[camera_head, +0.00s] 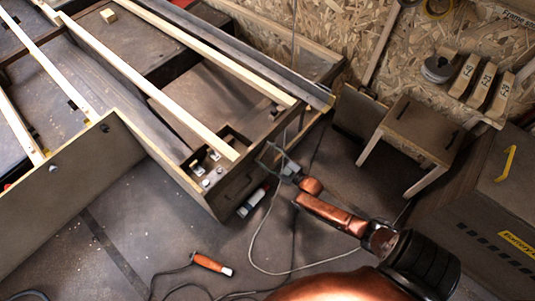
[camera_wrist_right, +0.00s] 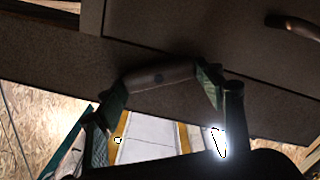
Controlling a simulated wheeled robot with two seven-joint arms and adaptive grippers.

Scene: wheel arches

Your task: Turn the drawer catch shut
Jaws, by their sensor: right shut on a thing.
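The drawer catch (camera_wrist_right: 150,78) is a rounded brown bar with a dark spot at its middle, in the right wrist view. It lies across the dark panels and looks slightly tilted. My right gripper (camera_wrist_right: 163,76) is shut on it, one finger at each end. In the head view my right gripper (camera_head: 272,159) is at the corner of the dark cabinet front (camera_head: 240,184), and the catch is too small or hidden to make out. A dark bar handle (camera_wrist_right: 294,26) shows on the drawer front at upper right in the wrist view. My left gripper is not in view.
A small stool-like table (camera_head: 418,130) stands right of my right arm. A battery box (camera_head: 490,200) is at far right. An orange-handled tool (camera_head: 210,264) and cables lie on the floor below. The wooden frame (camera_head: 150,75) fills the upper left.

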